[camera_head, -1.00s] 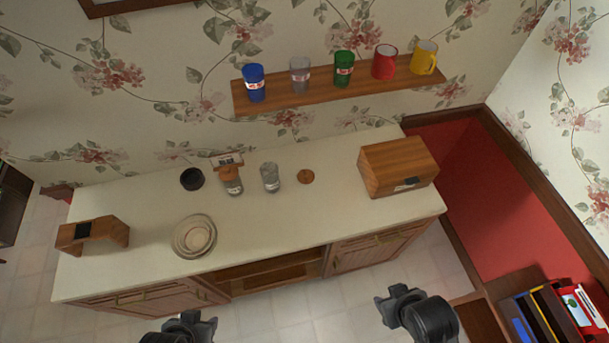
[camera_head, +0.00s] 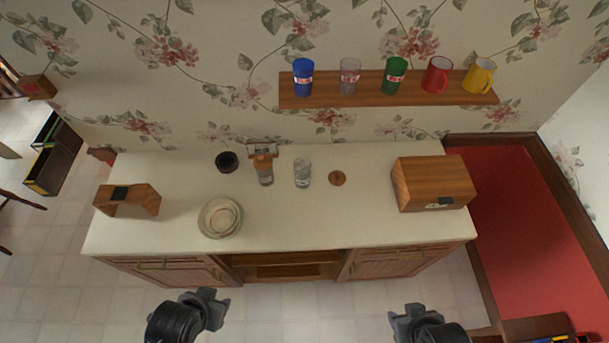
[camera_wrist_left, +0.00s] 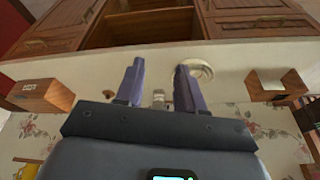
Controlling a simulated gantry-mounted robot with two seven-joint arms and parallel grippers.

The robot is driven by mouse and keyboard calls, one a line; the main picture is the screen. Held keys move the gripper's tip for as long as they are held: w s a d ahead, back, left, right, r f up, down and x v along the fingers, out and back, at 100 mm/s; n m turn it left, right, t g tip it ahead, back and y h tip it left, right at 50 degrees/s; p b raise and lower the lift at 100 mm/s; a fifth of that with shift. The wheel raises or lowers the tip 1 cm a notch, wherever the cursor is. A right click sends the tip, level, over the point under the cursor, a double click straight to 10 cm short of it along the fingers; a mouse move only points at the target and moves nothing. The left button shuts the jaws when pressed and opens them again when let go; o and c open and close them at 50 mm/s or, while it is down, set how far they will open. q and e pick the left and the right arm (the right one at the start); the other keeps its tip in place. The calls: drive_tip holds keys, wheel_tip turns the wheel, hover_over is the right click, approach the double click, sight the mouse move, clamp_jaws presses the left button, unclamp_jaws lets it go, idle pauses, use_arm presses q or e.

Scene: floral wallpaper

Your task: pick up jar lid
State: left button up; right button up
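A round brown jar lid (camera_head: 337,178) lies flat on the white counter (camera_head: 380,228). A clear open-topped jar (camera_head: 302,173) stands just left of it. A second jar (camera_head: 265,173) with a brown lid on it stands further left. My left gripper (camera_head: 219,308) is in front of the counter, well apart from the lid. In the left wrist view its two fingers (camera_wrist_left: 160,82) are spread with nothing held between them. My right gripper (camera_head: 408,319) is also in front of the counter, apart from everything; its finger opening is unclear.
A wooden box (camera_head: 432,182) stands right of the lid. Plates (camera_head: 220,217), a black bowl (camera_head: 227,162) and a wooden stand (camera_head: 128,199) are on the left. A wall shelf (camera_head: 375,88) with several cups hangs above. The counter front near the lid is clear.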

idle(0.4)
use_arm(q)
drive_tip(key=o, duration=0.4)
